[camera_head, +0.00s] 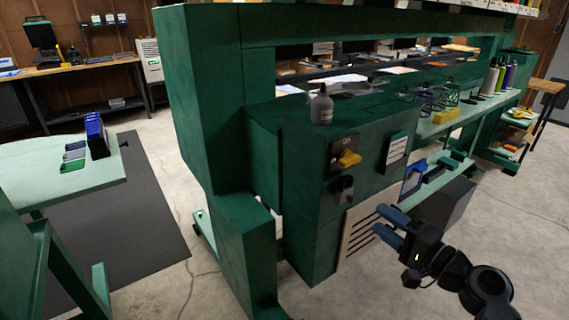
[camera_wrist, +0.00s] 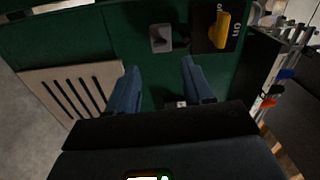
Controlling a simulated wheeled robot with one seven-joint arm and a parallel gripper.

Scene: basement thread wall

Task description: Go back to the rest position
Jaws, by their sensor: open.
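My gripper (camera_head: 384,226) is open and empty, with two blue fingers, in front of the green machine (camera_head: 300,190) at the lower right of the head view. In the wrist view the two fingers of my gripper (camera_wrist: 160,85) stand apart with the green panel behind them. A yellow rotary switch (camera_head: 348,159) on a dark plate is on that panel, and it also shows at the top of the wrist view (camera_wrist: 222,30). A grey-black knob (camera_head: 342,188) sits below it in the head view. In the wrist view this knob (camera_wrist: 161,38) is beyond the fingers.
A slotted beige vent panel (camera_head: 365,228) is low on the machine, close to my gripper. A grey bottle (camera_head: 321,105) stands on the machine's ledge. A pale green table (camera_head: 60,175) with small bins stands at left.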

